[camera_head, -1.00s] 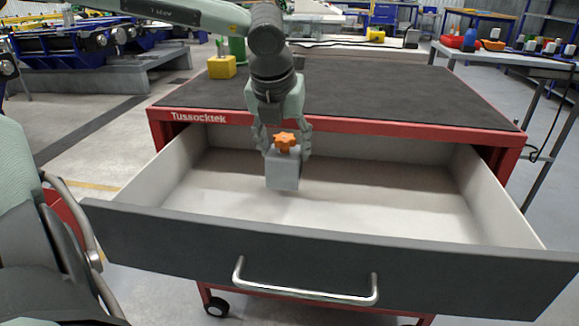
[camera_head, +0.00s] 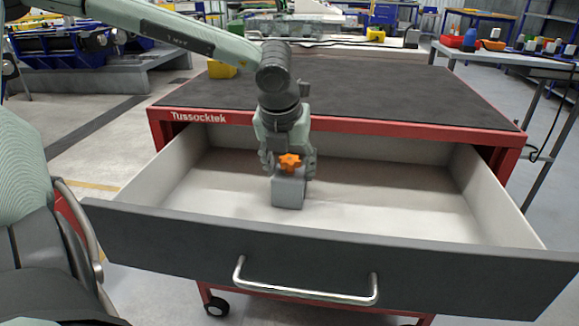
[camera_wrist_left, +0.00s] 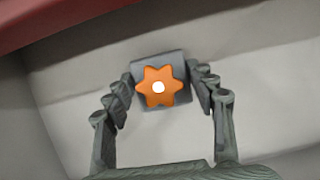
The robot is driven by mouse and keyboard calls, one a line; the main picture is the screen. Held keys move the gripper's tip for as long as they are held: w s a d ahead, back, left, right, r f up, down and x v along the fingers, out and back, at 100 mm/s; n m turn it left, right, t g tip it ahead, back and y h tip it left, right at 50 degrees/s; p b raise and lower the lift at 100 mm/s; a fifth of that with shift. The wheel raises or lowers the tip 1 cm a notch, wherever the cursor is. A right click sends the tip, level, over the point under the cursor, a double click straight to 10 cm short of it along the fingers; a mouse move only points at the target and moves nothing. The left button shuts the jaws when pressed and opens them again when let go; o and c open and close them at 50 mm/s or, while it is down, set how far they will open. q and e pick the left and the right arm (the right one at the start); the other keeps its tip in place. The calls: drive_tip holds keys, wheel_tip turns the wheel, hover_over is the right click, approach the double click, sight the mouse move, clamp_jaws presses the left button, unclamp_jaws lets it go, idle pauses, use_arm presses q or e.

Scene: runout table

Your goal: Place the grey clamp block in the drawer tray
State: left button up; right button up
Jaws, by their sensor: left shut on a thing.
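The grey clamp block (camera_head: 288,190) with an orange star knob is inside the open drawer tray (camera_head: 400,205). My left gripper (camera_head: 288,165) is shut on the block, with a finger on each side of it. In the left wrist view the block (camera_wrist_left: 172,105) and its orange knob sit between the two fingers (camera_wrist_left: 160,90). The block is upright and low over the tray floor; I cannot tell whether its underside touches the floor. My right gripper is not in view.
The drawer's dark front with a metal handle (camera_head: 305,297) is nearest me. The red cart's black top (camera_head: 390,95) is behind, with a yellow block (camera_head: 222,69) at its back left. The tray floor around the clamp block is clear.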

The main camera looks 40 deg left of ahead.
use_arm(q)
drive_tip(key=o, duration=1.7)
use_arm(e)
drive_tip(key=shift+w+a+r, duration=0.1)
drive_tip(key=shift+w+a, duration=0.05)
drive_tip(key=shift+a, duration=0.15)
use_arm(q)
drive_tip(key=shift+r, duration=0.1)
drive_tip(key=v, duration=1.2)
drive_tip(key=shift+s+d+p, duration=0.1)
drive_tip(key=shift+p, duration=0.2)
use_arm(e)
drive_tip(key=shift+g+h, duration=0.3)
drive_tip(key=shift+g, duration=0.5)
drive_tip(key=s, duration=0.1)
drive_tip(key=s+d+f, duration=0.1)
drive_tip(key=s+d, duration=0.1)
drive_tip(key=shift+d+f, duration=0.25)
